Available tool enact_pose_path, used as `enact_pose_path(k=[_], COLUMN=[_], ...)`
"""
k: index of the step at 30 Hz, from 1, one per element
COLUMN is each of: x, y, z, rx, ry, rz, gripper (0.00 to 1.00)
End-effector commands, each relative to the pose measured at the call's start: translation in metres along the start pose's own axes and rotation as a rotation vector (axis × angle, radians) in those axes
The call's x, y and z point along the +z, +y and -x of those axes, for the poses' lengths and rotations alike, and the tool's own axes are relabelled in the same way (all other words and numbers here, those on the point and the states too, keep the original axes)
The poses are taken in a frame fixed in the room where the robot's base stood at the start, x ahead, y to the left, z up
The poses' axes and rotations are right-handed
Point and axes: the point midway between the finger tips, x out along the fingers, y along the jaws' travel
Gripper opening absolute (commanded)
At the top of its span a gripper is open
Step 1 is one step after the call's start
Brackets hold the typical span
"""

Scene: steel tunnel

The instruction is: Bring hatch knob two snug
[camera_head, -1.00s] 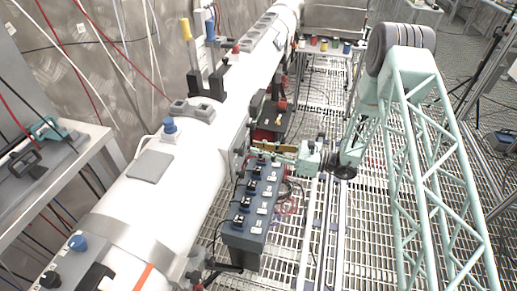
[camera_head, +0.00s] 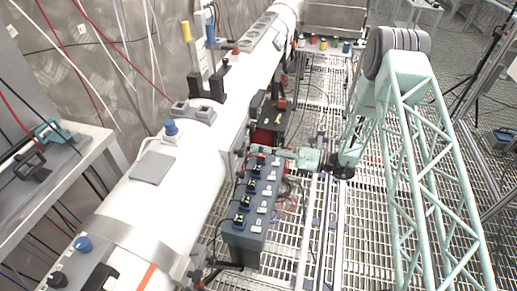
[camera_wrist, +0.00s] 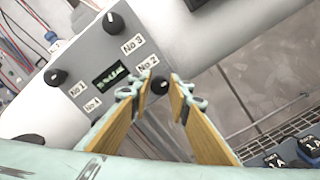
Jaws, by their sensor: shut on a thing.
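Hatch knob two (camera_wrist: 160,86) is a small black round knob beside the "No 2" label on a pale grey panel (camera_wrist: 88,50) in the wrist view. My gripper (camera_wrist: 161,88) has its orange-brown fingers on either side of this knob, shut on it. The fingertips partly cover the knob's sides, and I cannot read its turn angle. In the head view, my gripper (camera_head: 252,150) reaches left to the side of the white pipe. The knob is hidden there.
A blue-grey switch box (camera_head: 248,215) stands just below my gripper. Grating floor lies to the right.

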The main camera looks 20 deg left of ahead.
Motion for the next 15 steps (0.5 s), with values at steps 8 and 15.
enact_pose_path(k=[8,15], x=[-0.0003,-0.0003], y=[-0.0002,-0.0003], z=[0.0001,0.0001], rx=[0.000,0.000], ry=[0.000,0.000], rz=[-0.033,-0.033], gripper=[0.07,0.07])
